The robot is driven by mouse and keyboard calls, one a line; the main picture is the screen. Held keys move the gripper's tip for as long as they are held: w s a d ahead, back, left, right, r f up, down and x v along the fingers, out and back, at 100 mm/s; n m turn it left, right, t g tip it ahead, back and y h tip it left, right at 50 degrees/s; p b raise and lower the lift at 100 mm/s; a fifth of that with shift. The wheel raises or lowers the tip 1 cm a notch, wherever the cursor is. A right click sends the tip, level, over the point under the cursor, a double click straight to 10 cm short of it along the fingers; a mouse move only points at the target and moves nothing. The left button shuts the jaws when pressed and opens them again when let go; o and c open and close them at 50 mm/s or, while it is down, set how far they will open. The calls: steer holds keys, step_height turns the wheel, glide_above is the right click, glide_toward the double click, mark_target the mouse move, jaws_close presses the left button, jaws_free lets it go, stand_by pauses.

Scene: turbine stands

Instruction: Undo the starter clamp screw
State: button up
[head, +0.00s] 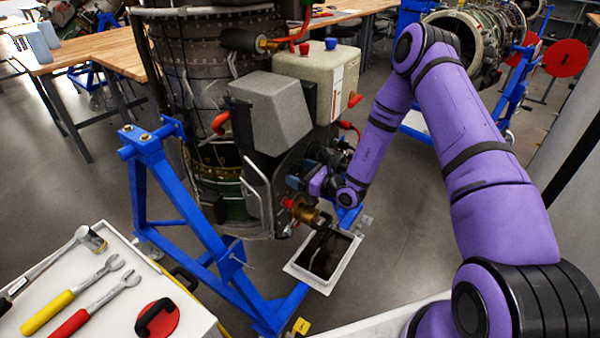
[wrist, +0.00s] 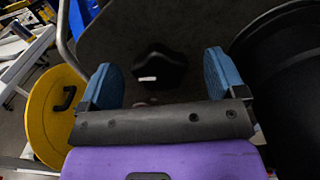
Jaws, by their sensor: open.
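My gripper (wrist: 160,80) is open, with its two blue fingers apart and nothing touching them. A black lobed knob (wrist: 158,70) with a small white mark shows between and beyond the fingers; it may be the clamp screw's head, but I cannot tell for sure. In the head view my gripper (head: 298,181) is at the lower right side of the upright engine (head: 205,90), just above a brass-coloured fitting (head: 305,213) with a red end. My wrist and the dark parts around it hide the starter clamp in the head view.
A blue stand (head: 190,220) holds the engine. A shallow tray (head: 340,273) with dark contents lies below. A white cart top (head: 110,290) at lower left carries wrenches. The wrist view shows a yellow disc (wrist: 45,112) at left and a large black round body (wrist: 290,80) close at right.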

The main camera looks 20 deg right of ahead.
mark_target(299, 172)
steer(key=shift+v, duration=2.5)
steer(key=shift+s, duration=0.1)
